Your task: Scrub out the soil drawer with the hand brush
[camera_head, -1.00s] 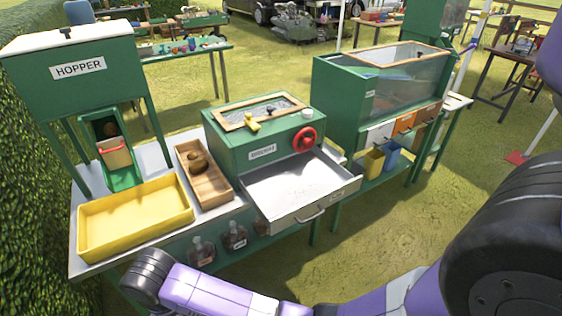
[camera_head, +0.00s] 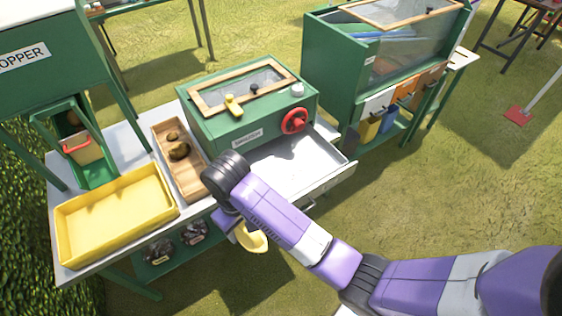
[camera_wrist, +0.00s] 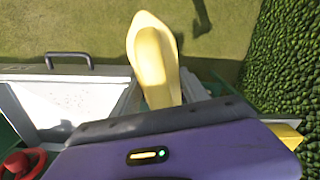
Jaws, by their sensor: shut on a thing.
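The soil drawer (camera_head: 290,168) is a pale metal drawer pulled out of the green box with the red wheel; its inside looks mostly pale, with faint grey marks. Its handle and part of its inside show in the wrist view (camera_wrist: 66,100). My gripper (camera_head: 238,230) is beside the drawer's front left corner, beyond the bench edge. It is shut on a curved yellow thing (camera_head: 252,239), which also shows in the wrist view (camera_wrist: 150,62). This may be the hand brush; I see no bristles. My arm hides the drawer's left part, and the fingertips are hidden.
A yellow tray (camera_head: 118,212) and a wooden tray (camera_head: 188,180) with brown lumps stand left of the green box (camera_head: 245,125). A yellow-handled thing (camera_head: 233,104) lies on its lid. A glass-sided green cabinet (camera_head: 345,80) stands at right. Open grass lies in front.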

